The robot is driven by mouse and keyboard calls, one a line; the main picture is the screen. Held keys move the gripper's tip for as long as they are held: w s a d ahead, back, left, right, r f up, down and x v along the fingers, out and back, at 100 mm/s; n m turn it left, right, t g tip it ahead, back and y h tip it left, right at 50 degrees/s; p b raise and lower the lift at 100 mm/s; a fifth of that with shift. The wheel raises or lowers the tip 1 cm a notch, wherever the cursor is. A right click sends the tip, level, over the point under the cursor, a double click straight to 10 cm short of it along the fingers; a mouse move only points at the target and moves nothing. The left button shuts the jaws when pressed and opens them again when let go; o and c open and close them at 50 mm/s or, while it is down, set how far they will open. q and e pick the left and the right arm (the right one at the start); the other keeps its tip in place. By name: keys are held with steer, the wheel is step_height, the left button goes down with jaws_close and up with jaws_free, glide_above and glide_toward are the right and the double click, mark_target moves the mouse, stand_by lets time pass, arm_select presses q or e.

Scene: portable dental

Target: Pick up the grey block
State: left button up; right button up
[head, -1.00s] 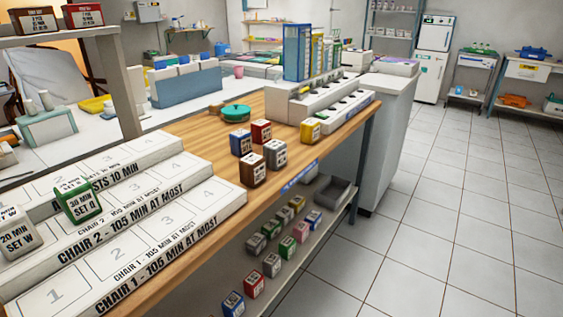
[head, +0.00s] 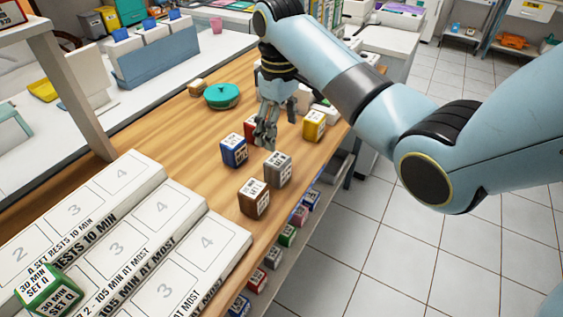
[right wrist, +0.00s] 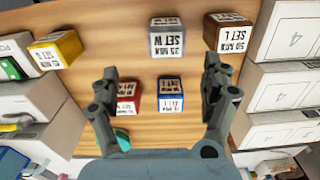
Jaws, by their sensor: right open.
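The grey block (head: 278,169) stands on the wooden counter, between the brown block (head: 254,198) and the red block (head: 250,130). In the right wrist view the grey block (right wrist: 167,40) shows its label "25 min Set W", beyond the fingertips and roughly between their lines. My right gripper (head: 265,134) points down above the blocks, just behind the grey one in the head view, and partly hides the red block. In the right wrist view my right gripper (right wrist: 160,80) is open, its fingers wide apart and nothing held. My left gripper is not in view.
A blue block (head: 234,150) and a yellow block (head: 314,125) stand close by. White stepped racks (head: 180,255) with numbered slots lie at the left, a green block (head: 47,288) on them. A teal round container (head: 222,95) sits behind. More blocks stand on the lower shelf.

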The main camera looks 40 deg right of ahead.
mark_target(278, 159)
steer(key=f, duration=0.4)
steer(key=shift+s+a, duration=0.1)
steer(key=shift+s, duration=0.2)
steer(key=shift+w+f, duration=0.1)
steer(key=shift+f, duration=0.2)
steer(key=f, duration=0.4)
steer(key=shift+a+f, duration=0.2)
steer(key=shift+a, duration=0.15)
steer(key=shift+f, duration=0.35)
steer(key=c, duration=0.3)
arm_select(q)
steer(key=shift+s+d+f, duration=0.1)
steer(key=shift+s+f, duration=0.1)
arm_select(e)
steer(key=c, duration=1)
steer(key=shift+r, duration=0.1)
